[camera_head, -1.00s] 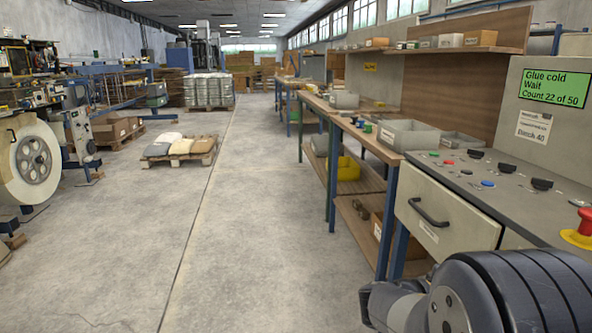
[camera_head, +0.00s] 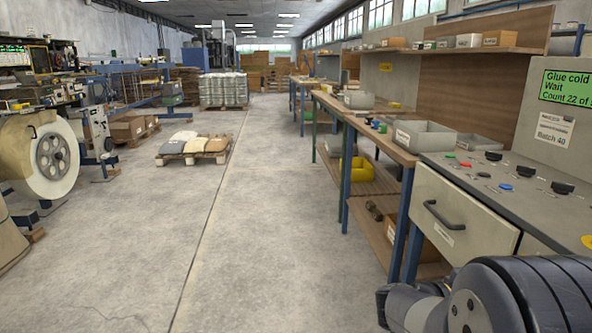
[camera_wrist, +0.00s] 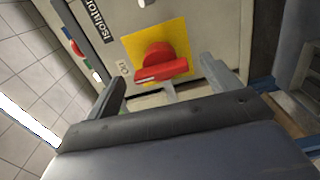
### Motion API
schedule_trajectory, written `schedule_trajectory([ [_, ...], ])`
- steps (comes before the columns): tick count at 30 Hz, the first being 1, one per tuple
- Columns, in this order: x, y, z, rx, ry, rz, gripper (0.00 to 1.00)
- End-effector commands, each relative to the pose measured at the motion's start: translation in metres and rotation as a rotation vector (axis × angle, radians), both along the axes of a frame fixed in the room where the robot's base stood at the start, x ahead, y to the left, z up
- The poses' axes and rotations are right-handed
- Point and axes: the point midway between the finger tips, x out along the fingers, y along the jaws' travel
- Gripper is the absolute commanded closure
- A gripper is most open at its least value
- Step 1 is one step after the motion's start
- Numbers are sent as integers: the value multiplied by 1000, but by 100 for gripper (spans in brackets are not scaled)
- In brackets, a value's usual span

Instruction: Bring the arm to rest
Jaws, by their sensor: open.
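My gripper (camera_wrist: 162,72) is open in the wrist view, with nothing between its two fingers that I can see it holding. Beyond the fingers is a red rotary handle (camera_wrist: 160,62) on a yellow plate (camera_wrist: 184,38), on a grey cabinet front marked "Isolator" (camera_wrist: 97,16). I cannot tell how far the fingers are from the handle, or whether they touch anything. In the head view only a dark, rounded part of my arm shows at the lower right; my gripper is out of that view.
A control console (camera_head: 480,172) with knobs and a drawer (camera_head: 462,208) stands at right. Its green display (camera_head: 568,87) reads "Glue cold, Wait, Count 22". Workbenches (camera_head: 385,138) line the right side. A pallet (camera_head: 207,156) and reel machine (camera_head: 50,155) are left. The aisle floor (camera_head: 262,220) is clear.

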Motion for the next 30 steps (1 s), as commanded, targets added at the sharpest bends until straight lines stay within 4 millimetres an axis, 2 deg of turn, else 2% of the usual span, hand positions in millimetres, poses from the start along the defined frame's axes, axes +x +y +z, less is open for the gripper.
schedule_trajectory([
  [6,1,-37,-1,-1,-1,-4,16],
  [9,3,-33,6,-4,56,1,16],
  [30,3,-33,7,-30,396,1,16],
])
